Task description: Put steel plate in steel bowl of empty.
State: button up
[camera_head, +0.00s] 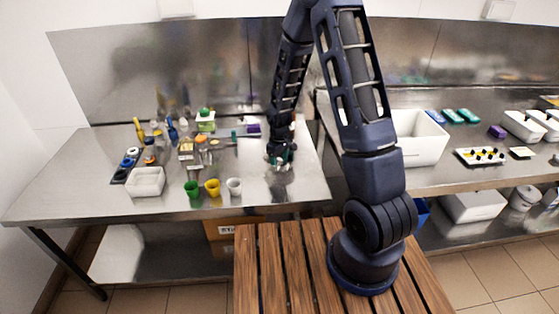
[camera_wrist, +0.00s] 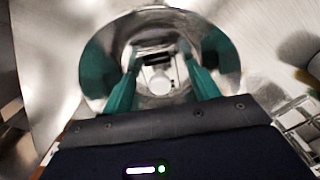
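My gripper (camera_head: 281,164) points down low over the left steel table, near its right end. In the wrist view its two teal fingers (camera_wrist: 162,85) are spread apart with a gap between them. A round, shiny steel dish (camera_wrist: 157,22) lies below and beyond the fingers, and it mirrors them. I cannot tell whether this dish is the steel plate or the steel bowl, or whether a finger touches it. In the head view my gripper and arm hide most of that spot, and I cannot make out a separate plate or bowl.
Green (camera_head: 192,189), yellow (camera_head: 212,187) and white (camera_head: 234,186) cups stand along the table's front. A white tub (camera_head: 146,182) is at left, with bottles and small items behind. A large white bin (camera_head: 419,138) stands on the right counter. Bare tabletop lies around the gripper.

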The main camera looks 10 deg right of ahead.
jog(key=shift+r, duration=0.1)
notch_tip(320, 180, up, 12)
notch_tip(320, 180, up, 9)
jog(key=m+t, duration=0.1)
jog(key=m, duration=0.1)
send_over(280, 159)
jog(key=s+d, duration=0.2)
jog(key=d, duration=0.3)
jog(key=s+d+r+m+t, duration=0.1)
jog(key=s+d+r+m, duration=0.1)
jog(key=s+d+r, duration=0.2)
jog(key=s+d+r+m+t, duration=0.1)
jog(key=s+d+r+m, duration=0.1)
jog(key=s+d+r, duration=0.2)
jog(key=s+d+r+m+t, duration=0.1)
jog(key=s+d+r+m, duration=0.2)
jog(key=s+r, duration=0.6)
jog(key=s+d, duration=0.1)
jog(key=s, duration=0.5)
jog(key=shift+d+r+t, duration=0.25)
jog(key=shift+d+t, duration=0.05)
jog(key=shift+d, duration=0.1)
